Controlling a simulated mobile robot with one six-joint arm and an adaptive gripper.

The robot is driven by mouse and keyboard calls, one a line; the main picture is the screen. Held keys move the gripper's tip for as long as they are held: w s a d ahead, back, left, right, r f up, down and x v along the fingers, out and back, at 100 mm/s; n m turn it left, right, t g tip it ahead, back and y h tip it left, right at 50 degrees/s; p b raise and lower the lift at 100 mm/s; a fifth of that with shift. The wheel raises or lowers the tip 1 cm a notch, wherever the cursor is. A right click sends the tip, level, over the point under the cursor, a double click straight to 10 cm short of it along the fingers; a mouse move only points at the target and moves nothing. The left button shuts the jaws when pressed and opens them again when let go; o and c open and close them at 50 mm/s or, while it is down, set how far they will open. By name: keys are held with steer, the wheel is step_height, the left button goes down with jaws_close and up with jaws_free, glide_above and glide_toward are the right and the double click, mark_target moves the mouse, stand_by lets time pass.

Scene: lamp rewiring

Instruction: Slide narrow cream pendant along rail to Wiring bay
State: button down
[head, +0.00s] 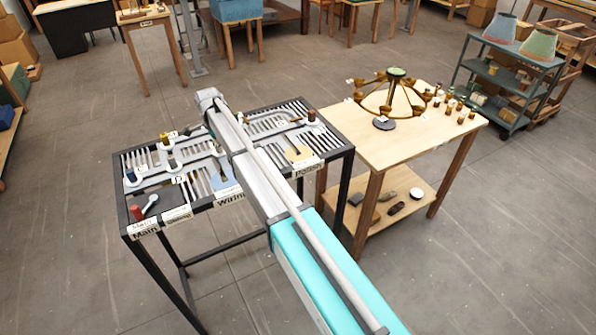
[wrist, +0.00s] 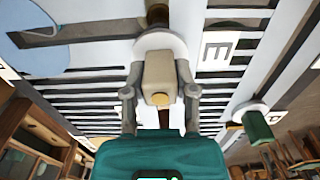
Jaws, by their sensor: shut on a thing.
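The narrow cream pendant (wrist: 158,72) hangs below a round white disc in the wrist view, with a small yellowish tip at its lower end. My gripper (wrist: 158,88) has one finger on each side of it and is shut on it. The slotted rail plate (wrist: 85,88) spreads above, seen from below. In the head view the rail table (head: 128,222) carries a sign reading "Wiring" (head: 230,197) at its front edge. My arm crosses over this table and hides part of the rails. My gripper and the pendant cannot be made out there.
A green pendant (wrist: 258,127) hangs to the right of my gripper, beside a plate marked "E" (wrist: 218,50). A wooden table (head: 408,147) with a brass lamp frame (head: 377,97) stands right of the rail table. Open floor (head: 75,110) lies to the left.

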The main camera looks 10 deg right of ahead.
steer(key=a, duration=0.1)
steer(key=s+a, duration=0.1)
steer(key=shift+a, duration=0.35)
steer(key=shift+s, duration=0.1)
steer(key=s+d, duration=0.4)
steer(key=s, duration=0.9)
steer(key=shift+d, duration=0.15)
stand_by(1.0)
steer(key=shift+c, duration=1.6)
jaws_free()
